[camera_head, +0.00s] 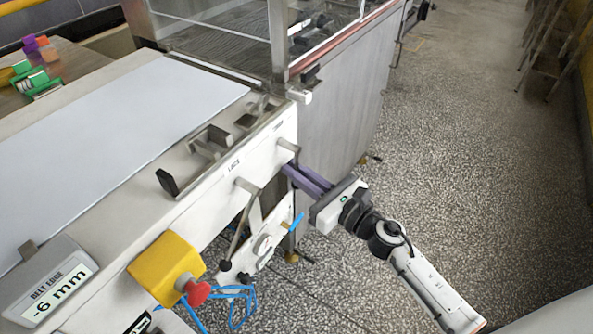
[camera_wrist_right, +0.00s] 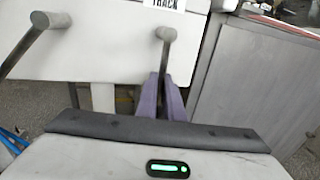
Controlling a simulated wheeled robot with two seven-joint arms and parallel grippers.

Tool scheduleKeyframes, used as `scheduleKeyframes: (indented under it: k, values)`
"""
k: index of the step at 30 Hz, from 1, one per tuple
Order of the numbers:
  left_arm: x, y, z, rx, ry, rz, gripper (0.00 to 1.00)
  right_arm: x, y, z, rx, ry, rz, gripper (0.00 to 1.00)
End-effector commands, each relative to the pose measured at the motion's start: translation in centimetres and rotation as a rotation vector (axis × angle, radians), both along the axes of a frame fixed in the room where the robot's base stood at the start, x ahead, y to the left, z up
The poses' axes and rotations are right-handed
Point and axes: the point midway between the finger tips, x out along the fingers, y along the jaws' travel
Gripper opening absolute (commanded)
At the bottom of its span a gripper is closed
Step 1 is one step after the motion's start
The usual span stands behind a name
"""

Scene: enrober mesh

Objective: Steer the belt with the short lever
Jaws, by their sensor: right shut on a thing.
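My right gripper (camera_head: 291,172) reaches in from the right to the side of the white machine frame, its purple fingers shut on the short lever (camera_head: 289,147). In the right wrist view the short lever (camera_wrist_right: 165,42) hangs from a round grey pivot, and its lower part runs between the fingers (camera_wrist_right: 163,95). The lever's lower end is hidden by the fingers and palm. The pale belt (camera_head: 120,130) lies flat on top of the frame. The belt edge display (camera_head: 52,295) reads -6 mm. My left gripper is not in view.
A longer lever (camera_head: 242,220) with a dark knob hangs left of the short one. A yellow box with a red button (camera_head: 170,270) and blue cables sit nearer. A steel cabinet (camera_head: 335,110) stands behind.

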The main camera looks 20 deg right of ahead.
Motion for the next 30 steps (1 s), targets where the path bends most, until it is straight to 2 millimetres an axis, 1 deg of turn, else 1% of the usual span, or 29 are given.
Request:
scheduleKeyframes:
  k: [3, 6, 8, 13, 20, 21, 23, 24, 30]
  values:
    - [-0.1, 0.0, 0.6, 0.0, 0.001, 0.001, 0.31, -0.2, 0.1, 0.3, 0.023, 0.019, 0.0, 0.0]
    - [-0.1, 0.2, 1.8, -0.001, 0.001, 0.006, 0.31, -0.5, 0.6, 0.7, 0.09, 0.072, 0.001, 0.0]
    - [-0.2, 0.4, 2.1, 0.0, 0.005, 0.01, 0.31, -0.8, 0.9, 0.7, 0.134, 0.107, 0.001, 0.0]
    - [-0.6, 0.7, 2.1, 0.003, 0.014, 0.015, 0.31, -1.1, 1.3, 0.4, 0.201, 0.158, 0.0, 0.0]
    - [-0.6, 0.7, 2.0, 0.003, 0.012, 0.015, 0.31, -1.1, 1.3, 0.2, 0.203, 0.158, 0.0, 0.0]
    - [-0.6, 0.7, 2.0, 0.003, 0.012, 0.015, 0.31, -1.1, 1.3, 0.2, 0.203, 0.158, 0.0, 0.09]
    - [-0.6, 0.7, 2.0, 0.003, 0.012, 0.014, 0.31, -1.1, 1.3, 0.2, 0.203, 0.158, 0.0, 0.19]
    - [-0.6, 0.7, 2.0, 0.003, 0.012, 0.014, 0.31, -1.1, 1.3, 0.2, 0.203, 0.158, 0.0, 0.26]
    - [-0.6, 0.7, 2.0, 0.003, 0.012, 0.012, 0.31, -1.1, 1.4, 0.2, 0.203, 0.158, 0.0, 0.26]
